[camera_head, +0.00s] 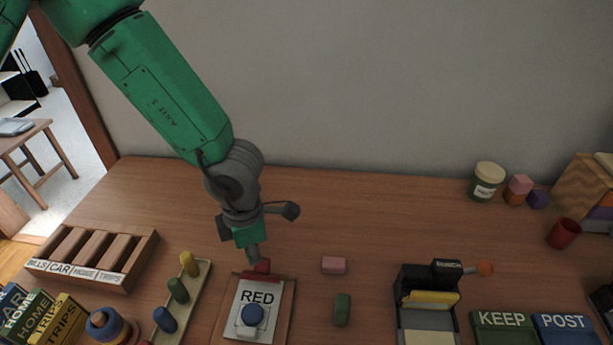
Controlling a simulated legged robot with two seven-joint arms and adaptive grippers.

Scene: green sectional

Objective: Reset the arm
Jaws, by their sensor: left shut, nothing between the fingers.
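My left arm is green and grey and comes in from the upper left. My left gripper (253,258) points down, shut and empty, just above the far end of the board with the "RED" card (270,283). A small red piece (262,267) shows right by the fingertips; I cannot tell whether they touch it. A blue round knob (252,314) sits on the near part of that card. My right gripper does not show.
A labelled wooden rack (148,248) and peg board (204,272) stand to the left. Pink (333,265) and green (342,309) blocks lie to the right, beside a punch device (414,283) and KEEP (503,322) and POST boxes (568,324). The table's back middle is clear.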

